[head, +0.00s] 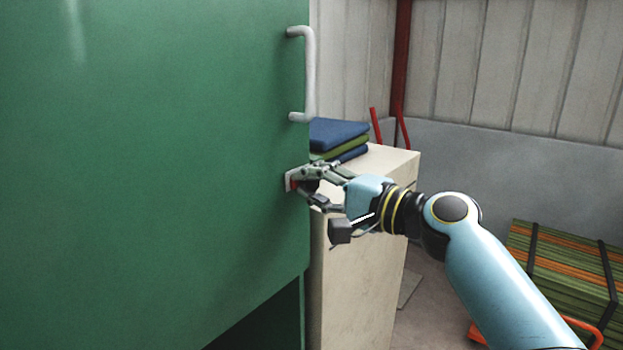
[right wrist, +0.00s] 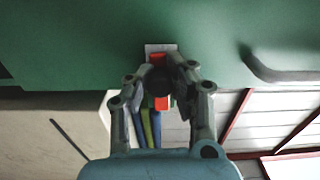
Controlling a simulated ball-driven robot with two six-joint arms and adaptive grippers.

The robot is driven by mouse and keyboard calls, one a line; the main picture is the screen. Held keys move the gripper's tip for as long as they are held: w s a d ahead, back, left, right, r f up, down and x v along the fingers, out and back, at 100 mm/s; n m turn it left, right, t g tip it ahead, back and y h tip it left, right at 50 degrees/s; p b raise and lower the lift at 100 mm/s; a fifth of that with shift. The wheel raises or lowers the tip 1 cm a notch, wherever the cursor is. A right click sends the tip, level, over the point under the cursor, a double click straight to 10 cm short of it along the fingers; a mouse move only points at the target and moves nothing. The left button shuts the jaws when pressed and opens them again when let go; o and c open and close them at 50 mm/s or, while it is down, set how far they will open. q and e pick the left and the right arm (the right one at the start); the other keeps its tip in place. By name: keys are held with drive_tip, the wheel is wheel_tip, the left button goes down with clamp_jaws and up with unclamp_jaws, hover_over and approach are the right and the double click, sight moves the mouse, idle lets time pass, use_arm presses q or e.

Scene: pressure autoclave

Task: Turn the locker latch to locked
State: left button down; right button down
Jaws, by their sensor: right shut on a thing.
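The green locker door (head: 150,150) fills the left of the head view, with its front face toward me. The latch is a small pale plate (head: 290,180) with a red part (head: 295,184) near the door's right edge, below the handle. In the right wrist view the plate (right wrist: 160,48) carries a red-orange part (right wrist: 158,58) and a dark round knob (right wrist: 158,80). My right gripper (head: 312,186) is at the latch, its fingers shut on the knob from both sides. The fingers partly hide the latch. My left gripper is not in view.
A pale grey handle (head: 311,75) stands out from the door above the latch. A beige cabinet (head: 350,260) with folded blue and green cloths (head: 338,138) stands right behind the door edge. A strapped green and orange stack (head: 560,270) is at the lower right.

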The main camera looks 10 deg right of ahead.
drive_tip(key=shift+r, duration=0.1)
idle(0.5)
drive_tip(key=c, duration=1.1)
unclamp_jaws()
drive_tip(key=shift+d, duration=0.1)
drive_tip(key=v, duration=1.2)
